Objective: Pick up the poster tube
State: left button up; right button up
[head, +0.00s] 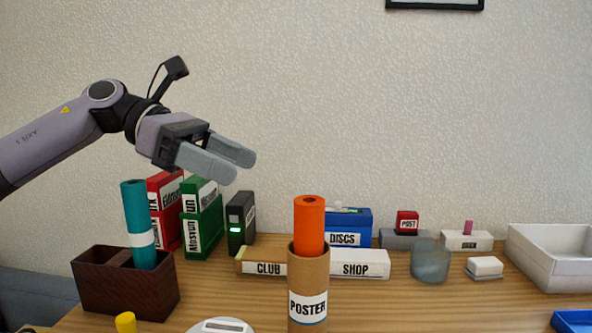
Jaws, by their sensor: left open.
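The poster tube (308,279) is a brown cardboard cylinder with a white "POSTER" label. It stands upright on the table at the front middle of the head view. A rolled orange sheet (310,224) sticks up out of its top. My left gripper (243,166) is open and empty, in the air above and to the left of the tube, apart from it. Its fingers point right and slightly down. My right gripper is not in view.
A dark brown box (125,291) holding a teal roll (138,222) stands left. Red and green binders (203,220), a blue DISCS box (348,228) and a CLUB SHOP block (362,264) stand behind. A white tray (560,252) is at right. A grey stone-like lump (430,262) sits right of the tube.

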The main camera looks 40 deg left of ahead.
aim_at(308, 279)
jog(key=k+l, duration=0.35)
jog(key=l, duration=0.15)
jog(key=k+l, duration=0.35)
jog(key=l, duration=0.2)
